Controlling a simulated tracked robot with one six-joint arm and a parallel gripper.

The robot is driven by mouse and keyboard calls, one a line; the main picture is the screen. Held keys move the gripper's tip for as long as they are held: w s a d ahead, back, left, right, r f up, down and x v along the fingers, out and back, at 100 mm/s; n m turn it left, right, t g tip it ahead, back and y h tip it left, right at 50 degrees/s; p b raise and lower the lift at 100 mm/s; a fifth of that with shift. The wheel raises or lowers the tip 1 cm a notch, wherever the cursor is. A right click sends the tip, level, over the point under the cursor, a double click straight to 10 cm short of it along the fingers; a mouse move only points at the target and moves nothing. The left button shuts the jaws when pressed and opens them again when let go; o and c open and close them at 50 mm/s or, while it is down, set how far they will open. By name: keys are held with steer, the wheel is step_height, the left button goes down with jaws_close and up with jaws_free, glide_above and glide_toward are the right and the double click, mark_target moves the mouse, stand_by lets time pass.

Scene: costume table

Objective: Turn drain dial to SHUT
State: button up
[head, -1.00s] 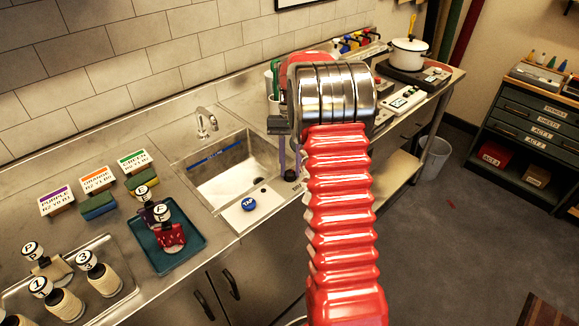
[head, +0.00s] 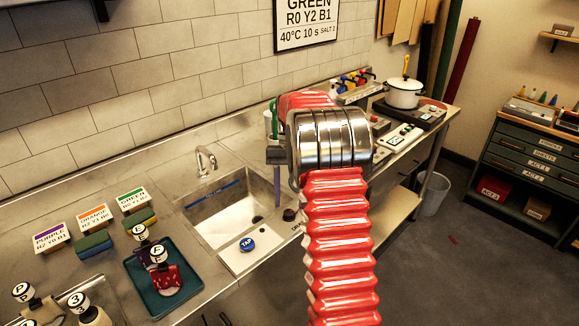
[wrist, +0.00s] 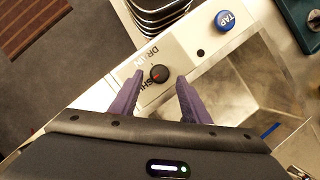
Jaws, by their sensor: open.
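The drain dial is a small dark round knob (wrist: 160,73) with a red mark, set in a pale panel on the counter beside the sink. The panel's lettering is partly visible, with "DRAIN" and part of "SHUT" beside the knob. In the head view the dial (head: 289,215) shows just left of my arm. My gripper (wrist: 157,88) is open in the wrist view, its two purple fingers apart with the knob between and slightly beyond their tips. I cannot tell the height gap. In the head view my arm hides most of the gripper.
The steel sink (head: 232,208) lies left of the dial, with a blue TAP button (head: 247,244) on its front ledge. A faucet (head: 206,160) stands behind it. A teal tray (head: 164,280) with small figures sits further left. A white pot (head: 404,92) stands far right.

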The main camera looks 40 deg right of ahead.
steer(key=v, duration=1.1)
stand_by(0.6)
step_height(320, 180, down, 6)
steer(key=t, duration=0.1)
steer(key=s+a+r+n+t+h, duration=0.1)
steer(key=s+a+r+n+t, duration=0.2)
steer(key=s+a, duration=0.9)
steer(key=s+a+r+n+t+h, duration=0.1)
steer(key=s+a+r+n+t, duration=0.3)
steer(key=s+a, duration=0.9)
steer(key=a+t, duration=0.1)
steer(key=a, duration=0.2)
steer(key=shift+s+h, duration=0.2)
steer(key=shift+h, duration=0.2)
stand_by(0.6)
